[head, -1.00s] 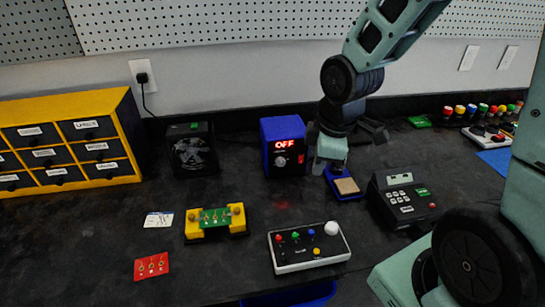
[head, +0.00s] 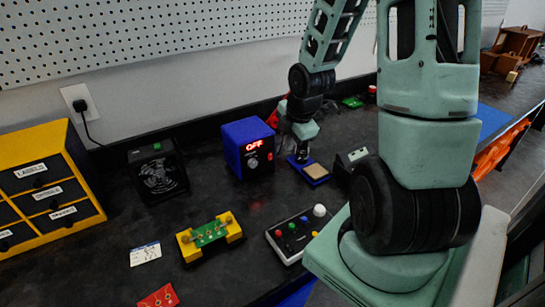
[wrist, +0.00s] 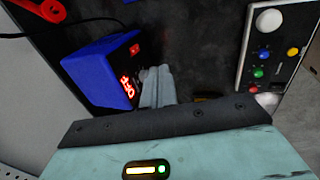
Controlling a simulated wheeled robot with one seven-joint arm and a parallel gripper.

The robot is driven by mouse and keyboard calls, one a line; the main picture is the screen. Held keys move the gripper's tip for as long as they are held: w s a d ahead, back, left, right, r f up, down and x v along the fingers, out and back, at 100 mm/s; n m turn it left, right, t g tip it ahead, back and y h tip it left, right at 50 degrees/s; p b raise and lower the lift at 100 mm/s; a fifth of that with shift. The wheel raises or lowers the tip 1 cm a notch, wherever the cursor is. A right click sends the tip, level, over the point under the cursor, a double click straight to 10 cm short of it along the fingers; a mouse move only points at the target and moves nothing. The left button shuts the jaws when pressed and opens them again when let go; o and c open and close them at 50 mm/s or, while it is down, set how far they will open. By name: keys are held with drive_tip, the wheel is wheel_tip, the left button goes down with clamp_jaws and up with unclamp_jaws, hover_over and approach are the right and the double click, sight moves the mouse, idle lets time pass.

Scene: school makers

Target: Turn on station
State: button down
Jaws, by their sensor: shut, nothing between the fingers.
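The station is a blue box (head: 240,150) at the back of the bench, with a glowing red OFF on its dark front, a knob below and a small red switch (head: 270,156). In the wrist view the station (wrist: 95,65) is at the left, with its red switch (wrist: 134,49) visible. My gripper (head: 301,157) is shut and empty, pointing down just right of the station's front. In the wrist view its fingers (wrist: 157,85) are together beside the display. I cannot tell whether they touch the station.
A blue stand with a tan sponge (head: 316,171) lies right beneath my gripper. A black fan (head: 158,174) is left of the station. A yellow-green board holder (head: 210,237) and a button box (head: 298,234) stand in front. Yellow drawers (head: 45,195) fill the left.

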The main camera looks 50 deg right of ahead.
sight(271, 156)
drive_tip(key=b+x, duration=0.1)
drive_tip(key=x, duration=0.9)
drive_tip(key=shift+w+d+p, duration=0.25)
drive_tip(key=shift+w+p, duration=0.1)
drive_tip(key=shift+w, duration=0.85)
drive_tip(key=shift+w+d+f, duration=0.2)
drive_tip(key=shift+w, duration=0.55)
drive_tip(key=shift+w+d+f+t+b, duration=0.15)
drive_tip(key=shift+f+t+b, duration=0.25)
drive_tip(key=shift+b, duration=0.5)
drive_tip(key=shift+r+p, duration=0.35)
drive_tip(key=shift+p, duration=0.1)
drive_tip(key=shift+r, duration=0.1)
